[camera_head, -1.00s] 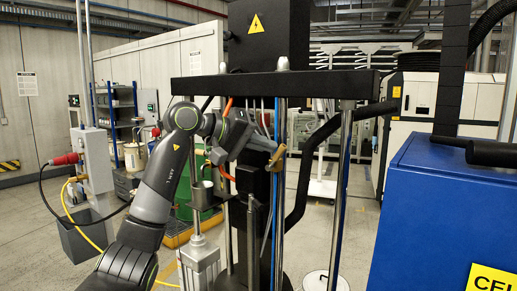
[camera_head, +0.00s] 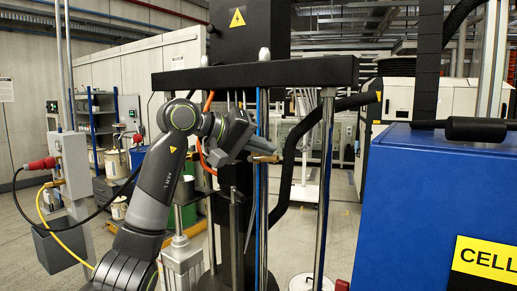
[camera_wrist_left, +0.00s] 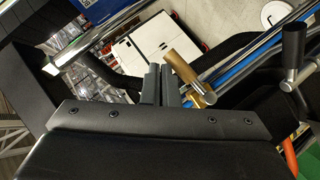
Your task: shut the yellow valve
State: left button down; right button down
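The yellow valve (camera_head: 265,159) shows as a small brass-coloured lever on the blue pipe of the pump frame. In the head view it lies about level. In the left wrist view the lever (camera_wrist_left: 184,70) slants just right of the fingers, with its brass body below it. My left gripper (camera_head: 266,147) is right at the valve, just above the lever in the head view. In the left wrist view its fingers (camera_wrist_left: 161,86) are close together with nothing between them. I cannot tell whether they touch the lever. My right gripper is not in view.
A black crossbar (camera_head: 255,74) on steel posts spans above the valve. A bent black pipe (camera_head: 290,160) runs behind it. A blue cabinet (camera_head: 430,190) fills the right side.

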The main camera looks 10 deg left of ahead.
pick_arm(q)
jog(key=shift+d+f, duration=0.25)
jog(key=shift+f, duration=0.05)
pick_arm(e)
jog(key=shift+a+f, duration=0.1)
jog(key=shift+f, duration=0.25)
